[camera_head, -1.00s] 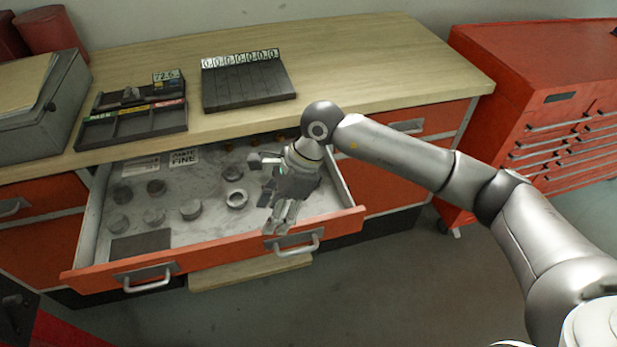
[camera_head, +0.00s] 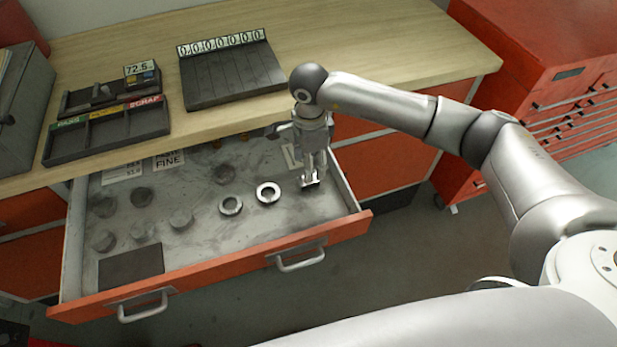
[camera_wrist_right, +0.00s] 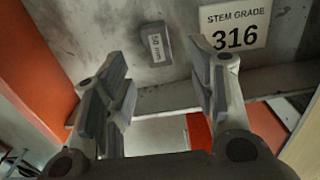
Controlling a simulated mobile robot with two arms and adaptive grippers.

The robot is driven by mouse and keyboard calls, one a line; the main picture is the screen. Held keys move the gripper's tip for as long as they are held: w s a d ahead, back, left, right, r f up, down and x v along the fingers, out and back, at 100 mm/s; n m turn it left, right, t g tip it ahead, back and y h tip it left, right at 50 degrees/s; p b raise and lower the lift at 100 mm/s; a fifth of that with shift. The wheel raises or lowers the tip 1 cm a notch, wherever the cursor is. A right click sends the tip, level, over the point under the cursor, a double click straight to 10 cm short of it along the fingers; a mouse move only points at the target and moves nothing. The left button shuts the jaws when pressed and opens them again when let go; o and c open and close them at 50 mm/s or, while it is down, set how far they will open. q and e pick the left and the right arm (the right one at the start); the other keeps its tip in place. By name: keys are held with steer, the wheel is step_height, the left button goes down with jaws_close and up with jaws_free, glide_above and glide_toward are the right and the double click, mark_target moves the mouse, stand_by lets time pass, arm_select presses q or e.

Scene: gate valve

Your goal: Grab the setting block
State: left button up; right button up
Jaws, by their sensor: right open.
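The setting block is a small grey block (camera_wrist_right: 155,43) with a "50 mm"-like mark. It lies on the drawer floor in the right wrist view, near the "STEM GRADE 316" label (camera_wrist_right: 234,28). My right gripper (camera_wrist_right: 160,85) is open and empty, with its two fingers on either side of the block in the picture and the block beyond the gap. In the head view my right gripper (camera_head: 311,180) points down over the right part of the open drawer; I cannot make out the block there. My left gripper is in neither view.
The open drawer (camera_head: 215,264) has an orange front and holds two light rings (camera_head: 268,192) and several round grey pieces. On the bench are a sorting tray (camera_head: 110,130) and a black rack (camera_head: 232,75). A red cabinet (camera_head: 545,90) stands right.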

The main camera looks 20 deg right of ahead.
steer(key=shift+f, duration=0.3)
step_height(320, 180, down, 4)
steer(key=shift+s+a+f+p, duration=0.1)
steer(key=shift+s+f+p, duration=0.1)
steer(key=shift+p, duration=0.85)
steer(key=shift+f, duration=0.3)
steer(key=shift+w+f, duration=0.1)
steer(key=shift+c, duration=1.4)
steer(key=c, duration=0.5)
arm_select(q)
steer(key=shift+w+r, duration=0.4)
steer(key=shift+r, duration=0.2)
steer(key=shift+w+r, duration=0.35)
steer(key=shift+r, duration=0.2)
arm_select(e)
jaws_close()
